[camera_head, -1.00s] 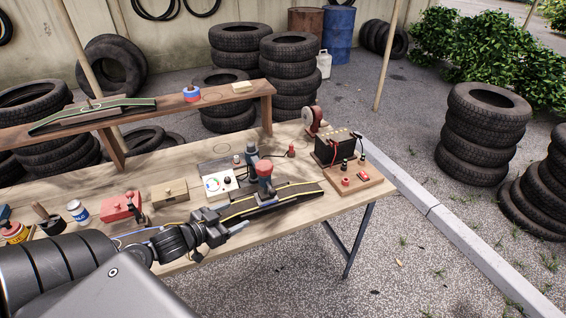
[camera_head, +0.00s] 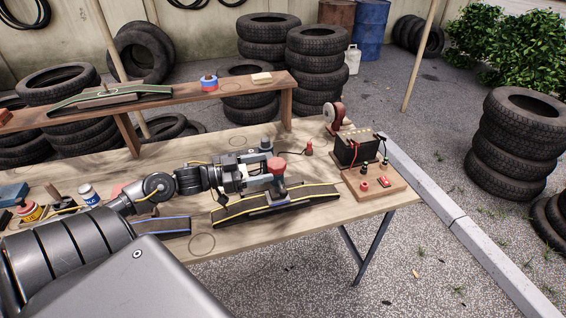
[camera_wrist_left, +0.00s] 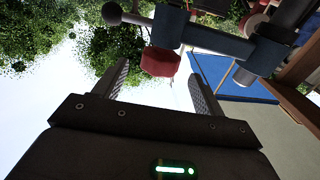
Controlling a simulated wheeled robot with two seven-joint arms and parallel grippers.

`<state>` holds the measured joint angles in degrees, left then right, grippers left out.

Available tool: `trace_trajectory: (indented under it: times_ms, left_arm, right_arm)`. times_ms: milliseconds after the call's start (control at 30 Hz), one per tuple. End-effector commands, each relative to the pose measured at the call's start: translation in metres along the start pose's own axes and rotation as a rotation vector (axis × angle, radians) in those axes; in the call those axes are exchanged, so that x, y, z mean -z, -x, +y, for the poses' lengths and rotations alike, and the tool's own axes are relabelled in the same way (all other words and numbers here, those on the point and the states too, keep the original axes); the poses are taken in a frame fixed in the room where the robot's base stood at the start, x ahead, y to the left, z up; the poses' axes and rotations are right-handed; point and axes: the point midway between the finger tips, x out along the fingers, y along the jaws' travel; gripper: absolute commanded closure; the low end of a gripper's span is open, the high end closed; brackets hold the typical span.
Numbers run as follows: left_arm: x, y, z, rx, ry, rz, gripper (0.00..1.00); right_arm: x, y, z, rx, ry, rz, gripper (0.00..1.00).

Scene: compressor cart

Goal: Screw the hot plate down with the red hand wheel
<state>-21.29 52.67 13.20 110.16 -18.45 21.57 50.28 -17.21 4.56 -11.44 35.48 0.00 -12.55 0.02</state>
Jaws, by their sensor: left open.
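The red hand wheel (camera_head: 277,166) tops a grey-blue clamp on the wooden table. A dark curved strip with yellow edges (camera_head: 302,193) lies under the clamp. My left gripper (camera_head: 264,180) reaches in from the left, right beside the wheel. In the left wrist view, the red wheel (camera_wrist_left: 160,62) shows between and around the tips of the open fingers (camera_wrist_left: 158,72); I cannot tell whether they touch it. The grey-blue clamp frame (camera_wrist_left: 225,42) is above and right of it there. I cannot make out the hot plate; my gripper and the clamp cover that area. My right gripper is out of view.
A battery (camera_head: 356,149) and a wooden board with red and black terminals (camera_head: 388,186) are right of the clamp. A raised shelf (camera_head: 215,93) runs behind. Paint cans and a blue box (camera_head: 12,194) stand at the left. The table's front edge is close.

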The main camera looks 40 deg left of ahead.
Motion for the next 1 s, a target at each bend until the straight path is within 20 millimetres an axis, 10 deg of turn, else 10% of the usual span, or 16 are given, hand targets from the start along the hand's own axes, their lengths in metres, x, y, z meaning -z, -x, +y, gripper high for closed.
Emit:
trace_trajectory:
  times_ms: [400, 833, 1000]
  left_arm:
    - [0.001, -0.059, -0.001, 0.005, 0.001, 0.002, 0.29]
    - [-0.001, -0.068, 0.000, 0.003, 0.001, -0.001, 0.29]
    - [-0.001, -0.068, 0.000, 0.004, 0.001, -0.001, 0.49]
  right_arm:
    - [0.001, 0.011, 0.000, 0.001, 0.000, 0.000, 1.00]
    - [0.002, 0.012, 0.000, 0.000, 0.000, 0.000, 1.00]
    - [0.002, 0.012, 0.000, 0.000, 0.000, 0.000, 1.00]
